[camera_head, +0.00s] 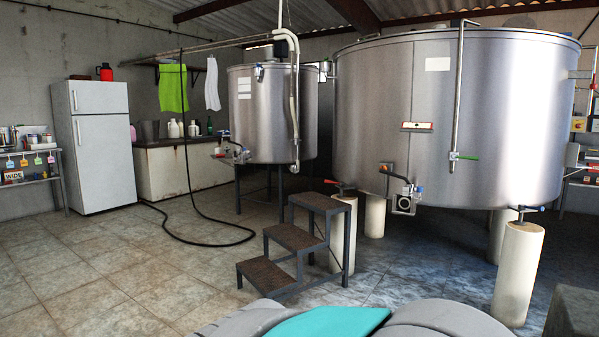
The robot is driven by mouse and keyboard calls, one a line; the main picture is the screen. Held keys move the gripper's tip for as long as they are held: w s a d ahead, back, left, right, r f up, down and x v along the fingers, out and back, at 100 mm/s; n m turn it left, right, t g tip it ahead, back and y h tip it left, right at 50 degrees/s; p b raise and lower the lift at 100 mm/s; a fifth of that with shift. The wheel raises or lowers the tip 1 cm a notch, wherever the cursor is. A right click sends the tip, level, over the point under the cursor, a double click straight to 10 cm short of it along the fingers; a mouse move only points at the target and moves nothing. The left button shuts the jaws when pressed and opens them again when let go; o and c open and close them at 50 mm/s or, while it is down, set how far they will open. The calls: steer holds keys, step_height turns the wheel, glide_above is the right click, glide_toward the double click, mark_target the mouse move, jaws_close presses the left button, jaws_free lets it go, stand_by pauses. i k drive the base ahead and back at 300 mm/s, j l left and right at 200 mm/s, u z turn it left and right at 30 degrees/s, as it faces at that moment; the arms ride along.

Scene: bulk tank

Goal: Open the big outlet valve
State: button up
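The big steel tank (480,100) stands at the right on pale round pillars. Several valves show on it. Low on its front is an outlet fitting (404,202) with a dark lever and an orange part (386,167). A valve with a red handle (341,185) is at the lower left edge, above a pillar. I cannot tell which one the task names, or whether any is open. My gripper is not in view.
Dark steps (290,238) stand in front, between the big tank and a smaller tank (273,112). A black hose (205,243) lies on the tiles. A grey block (573,312) is at the lower right. The tiled floor at left is clear.

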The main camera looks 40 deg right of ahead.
mark_target(392, 174)
steer(key=i+z, duration=0.1)
steer(key=z, duration=2.15)
steer(key=i+j, duration=0.15)
steer(key=j, duration=0.25)
steer(key=i+j+z, duration=0.15)
steer(key=j, duration=0.25)
steer(key=i+j, duration=0.2)
steer(key=j, duration=0.2)
steer(key=i+j+z, duration=0.15)
steer(key=j, duration=0.25)
steer(key=i+j, duration=0.1)
steer(key=j, duration=0.3)
steer(key=i, duration=0.3)
steer(key=j, duration=0.05)
